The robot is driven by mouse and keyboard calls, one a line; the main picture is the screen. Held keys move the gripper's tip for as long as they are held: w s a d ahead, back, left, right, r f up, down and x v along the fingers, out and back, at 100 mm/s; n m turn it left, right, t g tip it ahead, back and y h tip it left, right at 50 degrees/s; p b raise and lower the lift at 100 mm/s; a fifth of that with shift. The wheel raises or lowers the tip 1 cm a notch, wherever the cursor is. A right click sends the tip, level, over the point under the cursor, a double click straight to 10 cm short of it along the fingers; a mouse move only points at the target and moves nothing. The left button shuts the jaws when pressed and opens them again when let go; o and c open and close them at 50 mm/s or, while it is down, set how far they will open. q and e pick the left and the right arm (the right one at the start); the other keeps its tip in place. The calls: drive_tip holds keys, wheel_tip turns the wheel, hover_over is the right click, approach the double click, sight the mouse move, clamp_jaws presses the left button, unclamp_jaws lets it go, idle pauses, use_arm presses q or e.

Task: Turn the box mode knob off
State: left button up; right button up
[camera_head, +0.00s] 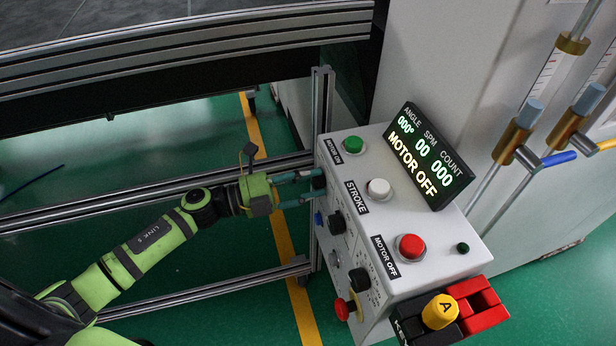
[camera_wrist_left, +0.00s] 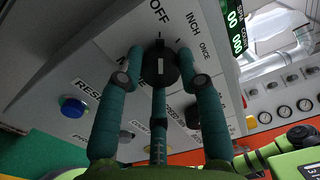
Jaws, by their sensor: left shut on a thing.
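The control box (camera_head: 410,270) is light grey and stands right of centre in the head view. Its black mode knob (camera_head: 319,182) is on the side panel facing my left arm. My right gripper is not in view.
Below the knob on the same panel are a blue button (camera_wrist_left: 73,106) and other black knobs (camera_head: 337,222). The box top has green, white and red buttons and a display (camera_head: 428,155) reading MOTOR OFF. A metal rail frame (camera_head: 130,200) runs behind my left arm.

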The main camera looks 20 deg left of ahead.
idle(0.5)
use_arm(q)
drive_tip(key=o, duration=1.1)
drive_tip(key=shift+o, duration=0.2)
drive_tip(key=v, duration=1.2)
